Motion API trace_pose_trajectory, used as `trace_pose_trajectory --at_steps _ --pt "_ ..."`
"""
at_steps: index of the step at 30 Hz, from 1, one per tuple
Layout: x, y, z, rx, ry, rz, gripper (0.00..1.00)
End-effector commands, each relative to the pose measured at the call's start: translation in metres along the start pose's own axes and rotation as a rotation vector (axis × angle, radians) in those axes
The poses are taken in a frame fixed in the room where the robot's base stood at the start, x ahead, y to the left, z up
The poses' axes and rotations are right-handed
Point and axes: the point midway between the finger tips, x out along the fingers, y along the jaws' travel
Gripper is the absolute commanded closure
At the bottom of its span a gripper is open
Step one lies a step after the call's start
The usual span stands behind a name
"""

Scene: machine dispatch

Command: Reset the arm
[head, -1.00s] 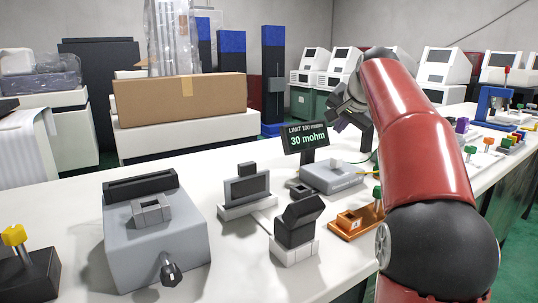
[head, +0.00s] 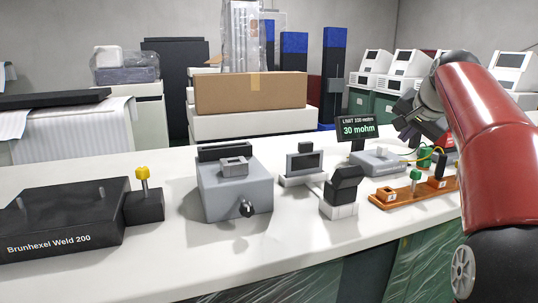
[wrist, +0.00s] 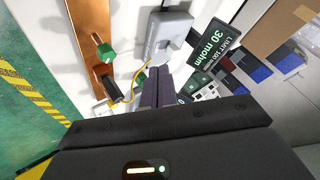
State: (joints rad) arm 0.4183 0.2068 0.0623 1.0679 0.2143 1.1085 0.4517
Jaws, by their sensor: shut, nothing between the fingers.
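My red arm (head: 485,120) reaches in from the right side of the head view. My gripper (head: 408,132) hangs over the right part of the white bench, near the display reading "30 mohm" (head: 358,130). In the wrist view the fingers of my gripper (wrist: 156,88) are together with nothing between them. Beyond them are the grey meter box (wrist: 168,35), a yellow cable (wrist: 140,75) and the orange strip (wrist: 96,30) with a green knob (wrist: 104,53).
A black Brunhexel Weld 200 box (head: 65,220) with a yellow-knobbed block (head: 143,195) stands at the left. A grey fixture box (head: 235,192) and a small black-and-white device (head: 341,192) stand mid-bench. The bench front (head: 235,255) is clear.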

Motion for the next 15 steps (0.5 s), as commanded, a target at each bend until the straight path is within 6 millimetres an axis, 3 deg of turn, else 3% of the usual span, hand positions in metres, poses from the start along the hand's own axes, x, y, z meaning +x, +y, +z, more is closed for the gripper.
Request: trace_pose_trajectory --at_steps 8,15 --pt "-0.013 -0.001 0.041 -0.080 -0.032 0.018 1.00" --pt "-0.031 0.008 0.102 -0.200 -0.076 0.041 1.00"
